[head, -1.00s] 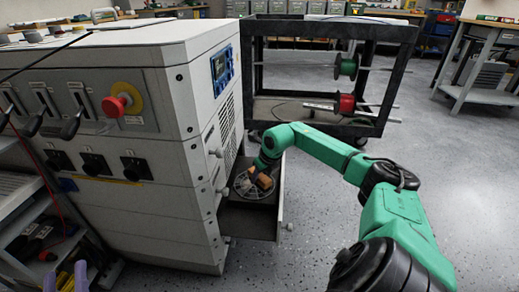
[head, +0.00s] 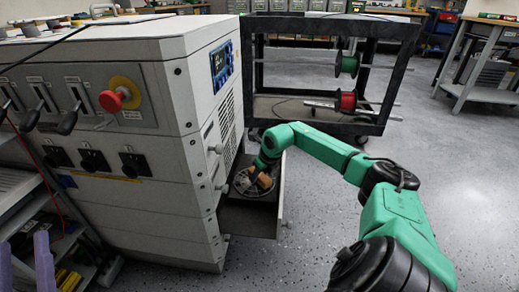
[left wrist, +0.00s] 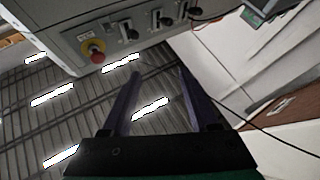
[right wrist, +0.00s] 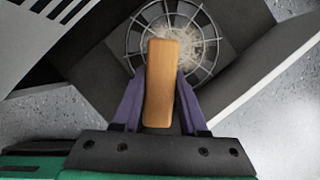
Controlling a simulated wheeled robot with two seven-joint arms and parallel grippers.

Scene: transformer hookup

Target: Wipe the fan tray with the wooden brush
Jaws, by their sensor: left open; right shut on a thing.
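The fan tray (head: 246,218) is pulled out like a drawer from the side of the grey cabinet. Its round wire fan guard (right wrist: 133,40) shows in the right wrist view, with a pale dusty patch around its middle. My right gripper (right wrist: 162,100) is shut on the wooden brush (right wrist: 160,75), whose block hides part of the guard. The brush (head: 263,181) is over the fan in the head view; its bristles are hidden, so contact cannot be told. My left gripper (left wrist: 160,75) is open and empty in front of the cabinet; its fingers (head: 44,262) show at the lower left.
The grey cabinet (head: 130,110) has a red knob (head: 113,99) and levers on its front. A dark cart (head: 330,28) with green and red spools stands behind the tray. A shelf with tools (head: 50,235) is at lower left.

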